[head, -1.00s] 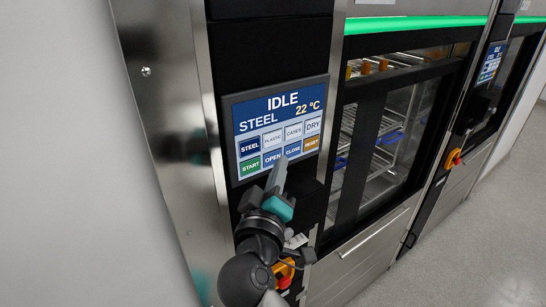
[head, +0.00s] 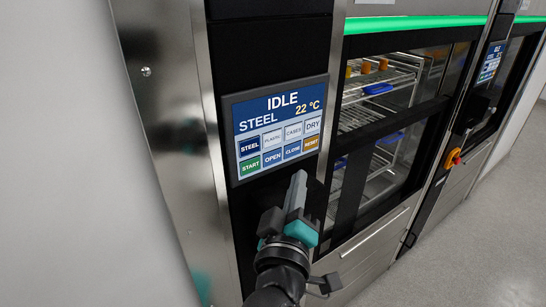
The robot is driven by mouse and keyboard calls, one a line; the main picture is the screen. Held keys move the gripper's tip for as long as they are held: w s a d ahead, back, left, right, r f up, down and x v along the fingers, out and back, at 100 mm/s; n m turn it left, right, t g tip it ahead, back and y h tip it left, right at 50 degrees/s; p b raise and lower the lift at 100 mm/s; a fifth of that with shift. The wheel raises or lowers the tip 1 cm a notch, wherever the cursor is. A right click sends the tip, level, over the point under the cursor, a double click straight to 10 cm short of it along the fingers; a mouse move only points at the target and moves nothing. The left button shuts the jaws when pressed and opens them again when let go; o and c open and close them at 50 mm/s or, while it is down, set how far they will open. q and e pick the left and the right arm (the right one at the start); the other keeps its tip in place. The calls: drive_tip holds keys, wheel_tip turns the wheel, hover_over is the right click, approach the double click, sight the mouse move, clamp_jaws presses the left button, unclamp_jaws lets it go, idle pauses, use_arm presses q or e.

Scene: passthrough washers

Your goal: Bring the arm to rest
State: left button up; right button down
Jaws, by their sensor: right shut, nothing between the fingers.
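My right gripper (head: 297,190) is in the lower middle of the head view. Its grey fingers are shut with nothing between them, and they point up in front of the black panel below the touchscreen. The touchscreen (head: 279,127) reads IDLE, STEEL, 22 °C, with rows of buttons including START, OPEN, CLOSE and RESET. The fingertips appear just below the screen's lower right corner and do not cover any button. My left gripper is not in view.
The washer's glass door (head: 385,145) is right of the screen; racks with blue and orange items show behind it. A green light strip (head: 420,24) runs above. A second washer with a red and yellow switch (head: 454,157) stands further right. Grey floor (head: 470,240) is clear.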

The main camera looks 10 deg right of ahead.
idle(0.5)
drive_tip(key=s+d+f+m+g+y, duration=0.1)
drive_tip(key=s+d+f+g+y, duration=0.2)
drive_tip(key=f, duration=0.5)
drive_tip(key=s+d+f+m+g, duration=0.15)
drive_tip(key=s+f+g, duration=0.25)
drive_tip(key=f, duration=0.4)
drive_tip(key=s+a+f+g+y, duration=0.2)
drive_tip(key=s+f+g+y, duration=0.45)
drive_tip(key=s, duration=0.65)
wheel_tip(320, 180, down, 31)
drive_tip(key=g+h+b, duration=0.1)
drive_tip(key=b, duration=0.8)
drive_tip(key=s+d+f+b, duration=0.1)
drive_tip(key=s+f+b, duration=0.3)
drive_tip(key=s+f, duration=0.4)
drive_tip(key=s+d+f+g+b, duration=0.1)
drive_tip(key=s+f+b, duration=0.4)
drive_tip(key=f, duration=1.2)
drive_tip(key=s, duration=0.3)
drive_tip(key=shift+s+d+f, duration=0.15)
drive_tip(key=shift+s+d, duration=0.1)
drive_tip(key=shift+s, duration=0.15)
